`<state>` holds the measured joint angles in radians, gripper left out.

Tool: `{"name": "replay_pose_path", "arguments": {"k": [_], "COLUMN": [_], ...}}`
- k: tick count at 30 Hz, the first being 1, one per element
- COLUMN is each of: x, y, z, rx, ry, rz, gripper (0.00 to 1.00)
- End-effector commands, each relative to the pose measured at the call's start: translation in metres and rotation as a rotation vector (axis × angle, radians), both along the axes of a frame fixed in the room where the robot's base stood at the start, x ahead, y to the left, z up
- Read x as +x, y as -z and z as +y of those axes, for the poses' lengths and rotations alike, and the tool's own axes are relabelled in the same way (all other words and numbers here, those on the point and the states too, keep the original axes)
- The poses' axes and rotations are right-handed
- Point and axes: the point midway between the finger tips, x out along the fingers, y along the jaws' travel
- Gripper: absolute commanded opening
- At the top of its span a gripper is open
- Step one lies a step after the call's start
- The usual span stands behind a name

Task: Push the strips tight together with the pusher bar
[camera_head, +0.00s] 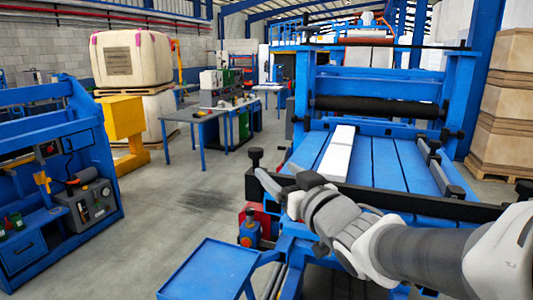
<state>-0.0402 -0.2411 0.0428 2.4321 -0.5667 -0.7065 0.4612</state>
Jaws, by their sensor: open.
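White strips (336,156) lie on the left part of the blue machine bed (385,163). A line crosses them partway along; I cannot tell how many there are or whether gaps lie between them. A dark bar (438,170) with knobs runs along the bed's right side, apart from the strips; I cannot tell for sure whether it is the pusher bar. My gripper (277,182) is open near the bed's front left corner, in front of and left of the strips' near end. Its fingers look empty, and my arm hides part of the front rail.
A black front rail (428,205) crosses the bed's near edge, with an upright black knob (255,157) at its left end. A black roller (375,106) spans the far end. An empty blue tray (208,270) stands at the lower left. Open floor lies left of the machine.

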Motion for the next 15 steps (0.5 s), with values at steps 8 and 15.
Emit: {"name": "replay_pose_path", "arguments": {"k": [8,15], "x": [0.041,0.076], "y": [0.0,-0.001], "z": [0.019,0.035], "rx": [0.001,0.001], "ry": [-0.001,-0.001], "rz": [0.003,0.002], "gripper": [0.74,0.74]}}
